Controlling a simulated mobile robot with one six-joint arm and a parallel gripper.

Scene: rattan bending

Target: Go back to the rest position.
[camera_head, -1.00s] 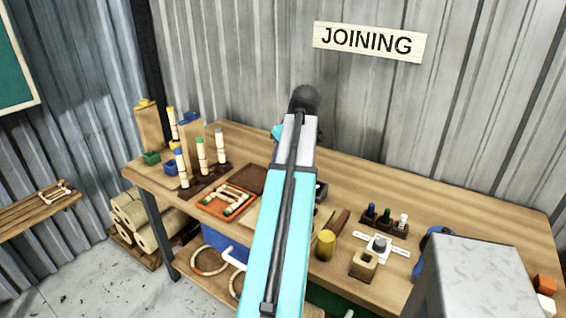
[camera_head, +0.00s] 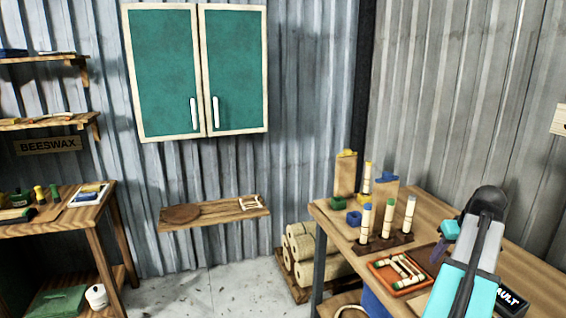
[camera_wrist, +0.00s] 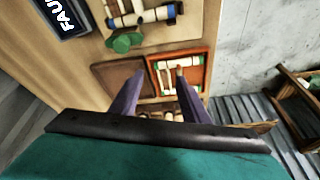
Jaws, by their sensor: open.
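My gripper (camera_wrist: 155,88) is open and empty in the wrist view, its two purple fingers apart with nothing between them. It is above the workbench, and an orange tray (camera_wrist: 205,61) with pale rattan pieces lies beyond the fingertips. In the head view my gripper (camera_head: 445,243) shows at the end of my teal arm, over the workbench (camera_head: 535,262) at the right. The orange tray (camera_head: 374,270) stands just left of it there.
Upright rattan sticks (camera_head: 388,218) stand in a rack behind the tray. A black FAULT box (camera_head: 512,301) is right of my arm. Bundled logs (camera_head: 300,250) sit on the floor left of the bench. A wall shelf (camera_head: 225,213) and green cabinet (camera_head: 165,75) are behind. Floor at centre is clear.

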